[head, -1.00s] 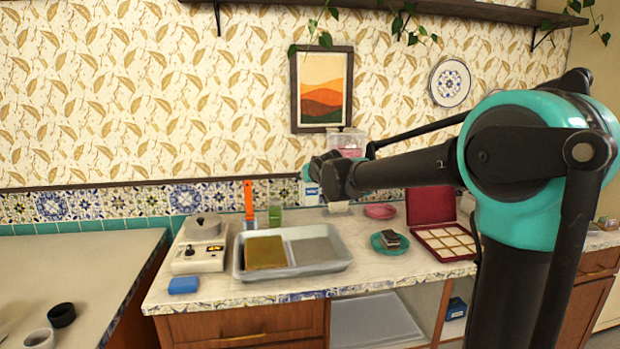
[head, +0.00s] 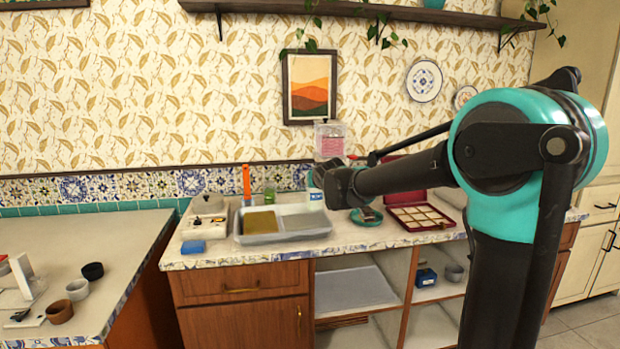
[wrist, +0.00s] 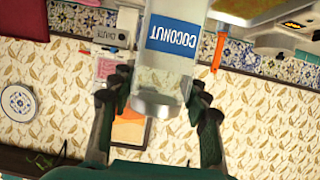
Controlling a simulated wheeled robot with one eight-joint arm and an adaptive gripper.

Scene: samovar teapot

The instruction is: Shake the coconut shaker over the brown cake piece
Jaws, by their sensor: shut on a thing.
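The coconut shaker (wrist: 172,65) is a clear container with pale flakes and a blue COCONUT label. My gripper (wrist: 158,88) is shut on it, one dark finger on each side. In the head view the shaker (head: 314,183) is a small white and blue shape at the left of my gripper (head: 332,186), above the counter's right part. A small dark brown cake piece (head: 367,214) sits on a teal plate (head: 360,222), right of and below my gripper. My arm covers part of this area. The wrist picture shows the room upside down, and the label too.
A grey tray (head: 318,234) with a brown slab (head: 261,222) is left of the plate. A red box with pale compartments (head: 420,215) is at its right. A pink-filled container (head: 329,141) shows behind my arm. A white scale-like device (head: 205,220) and blue sponge (head: 193,247) are farther left.

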